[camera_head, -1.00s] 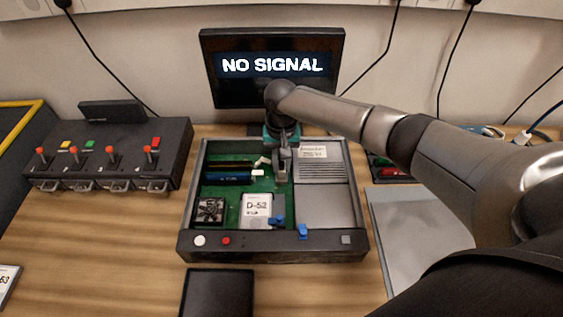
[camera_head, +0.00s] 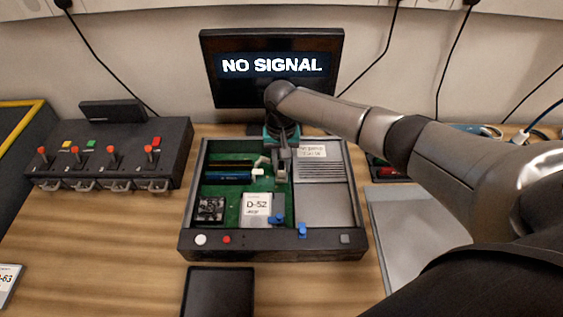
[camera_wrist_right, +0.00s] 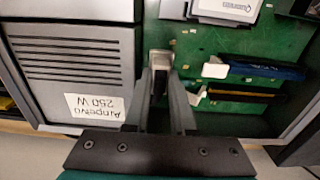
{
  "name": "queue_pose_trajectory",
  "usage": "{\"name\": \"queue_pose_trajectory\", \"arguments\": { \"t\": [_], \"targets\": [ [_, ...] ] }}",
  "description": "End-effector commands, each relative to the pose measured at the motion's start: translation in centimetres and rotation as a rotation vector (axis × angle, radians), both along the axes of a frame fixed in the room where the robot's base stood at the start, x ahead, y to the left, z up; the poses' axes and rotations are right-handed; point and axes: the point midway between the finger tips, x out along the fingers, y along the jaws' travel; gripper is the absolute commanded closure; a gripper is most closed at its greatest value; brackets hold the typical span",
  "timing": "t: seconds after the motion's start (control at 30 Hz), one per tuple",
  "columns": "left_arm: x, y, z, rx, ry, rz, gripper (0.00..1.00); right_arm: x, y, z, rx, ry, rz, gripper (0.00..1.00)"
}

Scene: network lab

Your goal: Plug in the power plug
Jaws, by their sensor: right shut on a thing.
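My right gripper (camera_head: 282,176) reaches down into the open computer case (camera_head: 361,215), over the green board (camera_head: 232,189) beside the grey power supply box (camera_head: 325,172). In the right wrist view its two fingers (camera_wrist_right: 160,68) are shut on a small grey plug (camera_wrist_right: 159,57). The plug's lower end is at or close above the board; whether it sits in a socket I cannot tell. My left gripper is not in view.
A white connector (camera_head: 257,172) sits at the blue module's end (camera_head: 228,176). A D-52 drive (camera_head: 257,206), a fan (camera_head: 210,209) and blue clips (camera_head: 302,230) are nearby. A monitor (camera_head: 272,90) reads NO SIGNAL. A switch panel (camera_head: 109,166) stands left.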

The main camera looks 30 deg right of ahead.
Motion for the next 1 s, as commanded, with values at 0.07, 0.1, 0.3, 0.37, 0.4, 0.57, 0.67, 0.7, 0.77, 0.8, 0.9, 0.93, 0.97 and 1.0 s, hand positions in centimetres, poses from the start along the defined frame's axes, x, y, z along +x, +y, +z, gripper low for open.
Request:
{"name": "queue_pose_trajectory", "arguments": {
  "t": [0.07, 0.1, 0.3, 0.37, 0.4, 0.57, 0.67, 0.7, 0.77, 0.8, 0.9, 0.93, 0.97, 1.0],
  "targets": [
    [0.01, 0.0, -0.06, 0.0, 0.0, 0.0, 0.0, 0.0, 0.01, -0.14, 0.0, 0.0, 0.0, 1.0],
    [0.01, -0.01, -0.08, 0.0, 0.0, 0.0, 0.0, 0.0, 0.02, -0.19, 0.0, 0.0, 0.0, 1.0],
    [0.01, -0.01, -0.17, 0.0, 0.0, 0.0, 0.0, 0.01, 0.03, -0.42, 0.001, 0.0, 0.0, 1.0],
    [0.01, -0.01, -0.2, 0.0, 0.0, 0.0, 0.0, 0.02, 0.04, -0.49, 0.001, 0.0, 0.0, 1.0],
    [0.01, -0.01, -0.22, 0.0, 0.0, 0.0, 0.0, 0.02, 0.04, -0.54, 0.001, 0.0, 0.0, 1.0],
    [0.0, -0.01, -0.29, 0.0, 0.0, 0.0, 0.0, 0.02, 0.04, -0.72, 0.001, 0.0, 0.0, 1.0],
    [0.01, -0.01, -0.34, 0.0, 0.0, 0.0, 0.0, 0.03, 0.04, -0.84, 0.0, -0.001, 0.0, 1.0],
    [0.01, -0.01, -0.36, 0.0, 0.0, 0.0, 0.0, 0.02, 0.04, -0.89, 0.0, -0.001, 0.0, 1.0],
    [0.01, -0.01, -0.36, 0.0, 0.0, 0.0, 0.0, 0.03, 0.04, -0.91, 0.0, -0.001, 0.0, 1.0],
    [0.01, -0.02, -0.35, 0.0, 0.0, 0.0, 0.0, 0.03, 0.03, -0.9, 0.0, -0.001, 0.0, 1.0],
    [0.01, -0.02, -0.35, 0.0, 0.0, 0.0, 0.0, 0.01, 0.03, -0.91, 0.001, 0.0, 0.0, 0.75],
    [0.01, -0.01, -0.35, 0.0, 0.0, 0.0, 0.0, 0.01, 0.03, -0.91, 0.001, 0.0, 0.0, 0.72],
    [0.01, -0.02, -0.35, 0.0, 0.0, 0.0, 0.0, 0.01, 0.03, -0.91, 0.0, 0.0, 0.0, 0.69],
    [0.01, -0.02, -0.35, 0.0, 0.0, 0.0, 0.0, 0.0, 0.02, -0.91, 0.0, 0.0, 0.0, 0.64]
  ]
}}
